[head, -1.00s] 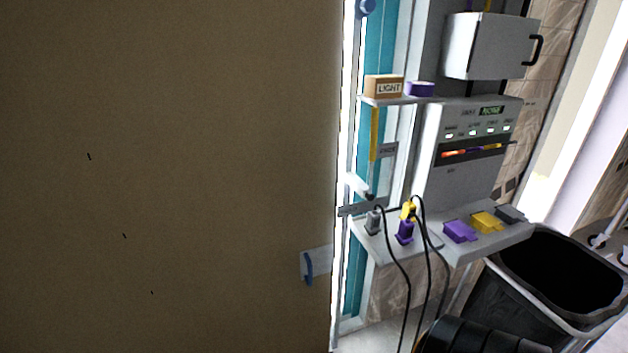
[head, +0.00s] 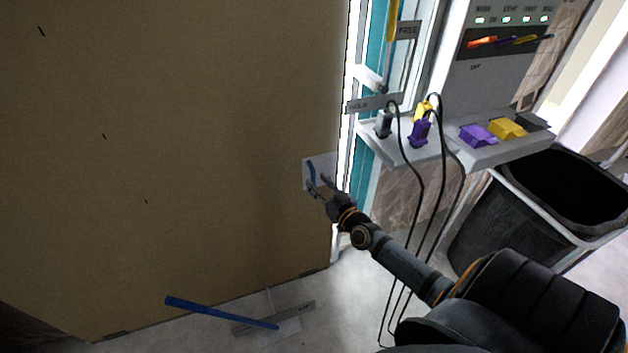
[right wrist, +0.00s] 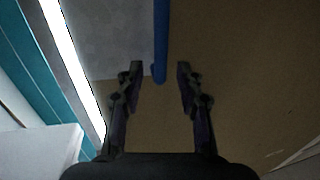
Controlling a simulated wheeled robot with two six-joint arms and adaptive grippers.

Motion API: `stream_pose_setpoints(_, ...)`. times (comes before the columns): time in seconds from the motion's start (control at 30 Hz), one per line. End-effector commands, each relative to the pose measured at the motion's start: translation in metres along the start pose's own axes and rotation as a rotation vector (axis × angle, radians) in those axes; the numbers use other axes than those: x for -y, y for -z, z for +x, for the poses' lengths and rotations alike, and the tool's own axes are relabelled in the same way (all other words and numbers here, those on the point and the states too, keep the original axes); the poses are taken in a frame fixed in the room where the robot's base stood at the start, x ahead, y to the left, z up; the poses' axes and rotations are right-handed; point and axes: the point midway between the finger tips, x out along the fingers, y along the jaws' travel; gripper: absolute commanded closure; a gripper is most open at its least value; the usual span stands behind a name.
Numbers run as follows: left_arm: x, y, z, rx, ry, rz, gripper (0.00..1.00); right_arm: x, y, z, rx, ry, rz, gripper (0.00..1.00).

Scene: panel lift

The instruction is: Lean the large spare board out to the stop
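The large brown board (head: 190,130) stands upright and fills the left of the head view; its lower edge is near the floor. A blue handle (head: 312,173) on a pale plate (head: 323,168) is fixed near the board's right edge. My right gripper (head: 320,187) is at this handle, its fingers apart. In the right wrist view the blue handle (right wrist: 160,40) hangs down between the open fingers of the right gripper (right wrist: 160,75), its end near the tips, touching neither finger visibly. My left gripper is not in view.
A blue bar (head: 220,313) lies low by the board's foot, near a grey labelled plate (head: 290,315) on the floor. Right of the board are a shelf with plugs and hanging cables (head: 420,140), a control panel (head: 500,60) and a black bin (head: 510,215).

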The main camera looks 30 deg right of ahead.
Motion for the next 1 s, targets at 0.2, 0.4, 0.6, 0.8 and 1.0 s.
stream_pose_setpoints(0.2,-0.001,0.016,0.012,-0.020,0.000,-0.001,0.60,0.000,-0.002,0.032,0.000,0.000,0.002,0.63)
stream_pose_setpoints(0.4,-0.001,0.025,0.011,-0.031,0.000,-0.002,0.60,0.000,-0.001,0.038,0.001,0.001,0.001,0.63)
stream_pose_setpoints(0.6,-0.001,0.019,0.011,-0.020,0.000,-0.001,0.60,0.000,-0.001,0.038,0.002,0.001,0.001,0.70)
stream_pose_setpoints(0.8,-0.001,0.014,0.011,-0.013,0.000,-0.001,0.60,0.000,-0.001,0.038,0.002,0.001,0.001,0.97)
stream_pose_setpoints(1.0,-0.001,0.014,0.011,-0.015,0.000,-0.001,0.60,0.000,-0.001,0.038,0.002,0.001,0.001,1.00)
